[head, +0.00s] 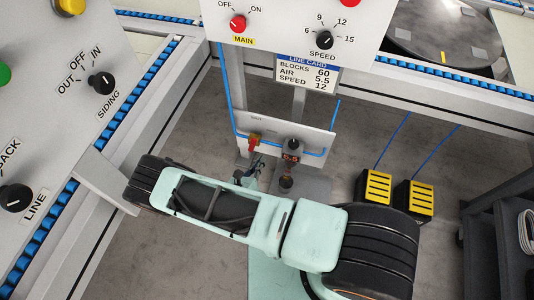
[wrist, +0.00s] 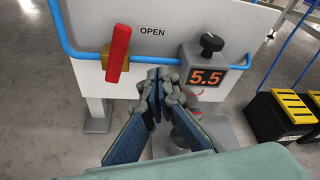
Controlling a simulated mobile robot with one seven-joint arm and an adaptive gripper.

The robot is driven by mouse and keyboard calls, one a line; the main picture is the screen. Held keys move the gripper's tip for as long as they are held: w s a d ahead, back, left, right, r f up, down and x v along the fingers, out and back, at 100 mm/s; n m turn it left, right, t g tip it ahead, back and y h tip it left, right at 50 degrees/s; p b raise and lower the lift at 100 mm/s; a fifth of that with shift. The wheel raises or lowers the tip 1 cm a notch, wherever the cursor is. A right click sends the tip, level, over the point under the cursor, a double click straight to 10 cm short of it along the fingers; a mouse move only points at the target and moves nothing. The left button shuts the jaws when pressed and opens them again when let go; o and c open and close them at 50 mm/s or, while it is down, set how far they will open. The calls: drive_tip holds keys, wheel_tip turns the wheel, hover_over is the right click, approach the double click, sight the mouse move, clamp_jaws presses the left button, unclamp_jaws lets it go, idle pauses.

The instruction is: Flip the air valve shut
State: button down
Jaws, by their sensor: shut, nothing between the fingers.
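The air valve has a red lever (wrist: 117,53) on a brass body (wrist: 131,66), set in a blue pipe on a white panel. The lever stands nearly upright in the wrist view, across the pipe, with "OPEN" printed right of its top. In the head view the valve (head: 254,139) is small and its lever's angle is hard to tell. My gripper (wrist: 159,76) is shut and empty, in front of the panel, right of and below the lever. It looks apart from the lever. In the head view my arm partly hides the gripper.
A grey regulator (wrist: 207,70) with a black knob and a 5.5 display sits close right of my gripper. Two black-and-yellow boxes (head: 375,189) stand on the floor at right. A line card (head: 307,73) hangs above. Control panels stand left and above.

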drive_tip(key=s+a, duration=0.3)
drive_tip(key=s, duration=0.1)
drive_tip(key=shift+s+a+r+p, duration=0.25)
drive_tip(key=shift+s+a+p, duration=0.05)
drive_tip(key=shift+s, duration=0.1)
